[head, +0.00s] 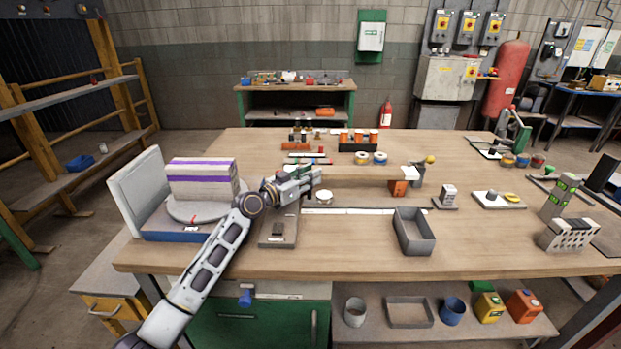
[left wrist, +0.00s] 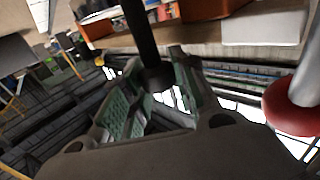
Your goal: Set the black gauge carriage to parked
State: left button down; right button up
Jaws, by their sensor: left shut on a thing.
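My left gripper (head: 310,180) reaches over the workbench from the left, near the stack of blocks. In the left wrist view its green-padded fingers (left wrist: 155,95) are closed around the end of a black rod (left wrist: 143,35). I cannot tell from the head view what the rod belongs to; the gripper hides that spot. A grey plate (head: 268,241) with a small dark block (head: 283,229) lies just in front of the gripper. A long white strip (head: 365,211) runs right from there. I cannot tell which dark part is the gauge carriage. My right gripper is not in view.
A stack of pale blocks with purple bands (head: 203,180) stands on a round grey plate at left. A grey open bin (head: 414,232) is right of the strip. A white round knob (head: 324,197) is close to my gripper.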

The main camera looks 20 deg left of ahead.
pick_arm(q)
jog(key=shift+a, duration=0.15)
jog(key=c, duration=1.5)
grip_release()
jog(key=shift+o, duration=0.6)
jog(key=shift+s+a, duration=0.1)
jog(key=shift+a, duration=0.1)
jog(key=shift+d, duration=0.1)
jog(key=shift+r, duration=5)
